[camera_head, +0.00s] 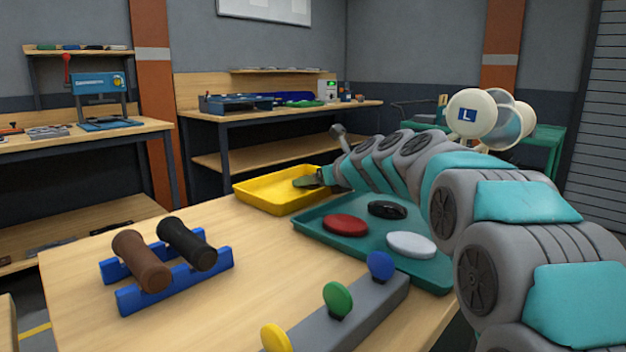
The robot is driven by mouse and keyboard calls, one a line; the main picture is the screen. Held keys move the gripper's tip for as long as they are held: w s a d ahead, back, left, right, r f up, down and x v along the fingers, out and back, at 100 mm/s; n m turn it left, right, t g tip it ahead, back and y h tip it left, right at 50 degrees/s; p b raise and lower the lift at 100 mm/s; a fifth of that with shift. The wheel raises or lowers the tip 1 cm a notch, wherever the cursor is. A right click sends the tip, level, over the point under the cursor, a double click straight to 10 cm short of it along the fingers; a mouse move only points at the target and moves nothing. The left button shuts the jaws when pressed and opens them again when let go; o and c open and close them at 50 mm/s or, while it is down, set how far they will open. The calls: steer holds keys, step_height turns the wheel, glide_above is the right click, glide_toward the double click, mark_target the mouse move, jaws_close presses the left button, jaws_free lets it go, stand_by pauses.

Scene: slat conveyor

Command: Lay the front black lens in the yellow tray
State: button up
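The yellow tray (252,196) sits at the back of the wooden table. My gripper (308,182) reaches over its right part, low inside the rim. A dark flat shape shows at the gripper's tip; I cannot tell whether it is a finger or a held black lens. The finger opening is too small and hidden to judge. One black lens (387,209) lies in the teal tray (318,231), near my arm, behind a red lens (345,225) and a white lens (411,244). My arm hides part of the teal tray's far side.
A blue rack (172,292) with a brown grip (141,262) and a black grip (187,244) stands at front left. A grey bar (362,312) with yellow, green and blue knobs stands in front of the teal tray. The table between rack and trays is clear.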

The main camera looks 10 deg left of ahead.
steer(key=shift+f, duration=0.95)
steer(key=o, duration=1.4)
steer(key=shift+f+g, duration=0.2)
steer(key=shift+g, duration=0.1)
steer(key=shift+r, duration=0.3)
steer(key=shift+s+d+r, duration=0.2)
steer(key=shift+s+r, duration=0.05)
steer(key=shift+s, duration=0.05)
steer(key=v, duration=0.6)
steer(key=r+v, duration=0.1)
steer(key=v, duration=0.5)
steer(key=shift+w+a, duration=0.15)
steer(key=shift+a, duration=0.1)
